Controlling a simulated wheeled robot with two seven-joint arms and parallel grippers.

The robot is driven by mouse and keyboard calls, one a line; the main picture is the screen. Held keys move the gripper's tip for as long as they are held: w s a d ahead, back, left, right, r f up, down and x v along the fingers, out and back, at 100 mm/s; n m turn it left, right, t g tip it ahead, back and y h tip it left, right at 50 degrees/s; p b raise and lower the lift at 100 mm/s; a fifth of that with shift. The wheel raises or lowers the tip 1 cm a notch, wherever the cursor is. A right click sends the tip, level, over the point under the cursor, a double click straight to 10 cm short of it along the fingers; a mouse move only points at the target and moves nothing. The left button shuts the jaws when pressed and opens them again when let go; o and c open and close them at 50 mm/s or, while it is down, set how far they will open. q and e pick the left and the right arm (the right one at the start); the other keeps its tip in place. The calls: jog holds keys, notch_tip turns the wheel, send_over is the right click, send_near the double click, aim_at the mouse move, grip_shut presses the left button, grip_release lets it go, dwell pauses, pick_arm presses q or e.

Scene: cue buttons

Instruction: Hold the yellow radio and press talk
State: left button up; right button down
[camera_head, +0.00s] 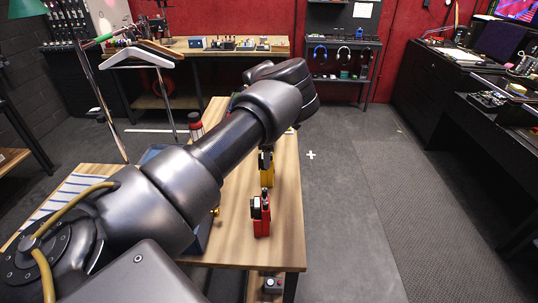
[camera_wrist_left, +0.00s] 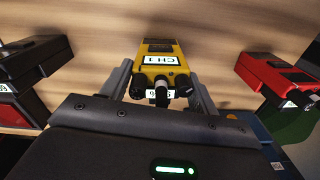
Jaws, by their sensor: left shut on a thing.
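The yellow radio (camera_wrist_left: 157,66) with a "CH 1" label and black knobs sits between the two fingers of my left gripper (camera_wrist_left: 162,92) in the left wrist view. The gripper is shut on it. I cannot tell whether the radio touches the table. My right gripper is not in view.
A red radio (camera_head: 261,217) stands nearer on the table; it also shows in the left wrist view (camera_wrist_left: 280,74). A black-and-red device (camera_wrist_left: 22,88) is on the opposite side. A workbench (camera_head: 225,47) stands behind. The floor on the right is clear.

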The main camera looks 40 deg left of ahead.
pick_arm(q)
jog(key=o, duration=1.2)
notch_tip(320, 180, up, 10)
jog(key=shift+w+b, duration=0.1)
jog(key=shift+b, duration=1.15)
jog(key=shift+r, duration=0.4)
jog(key=shift+a, duration=0.1)
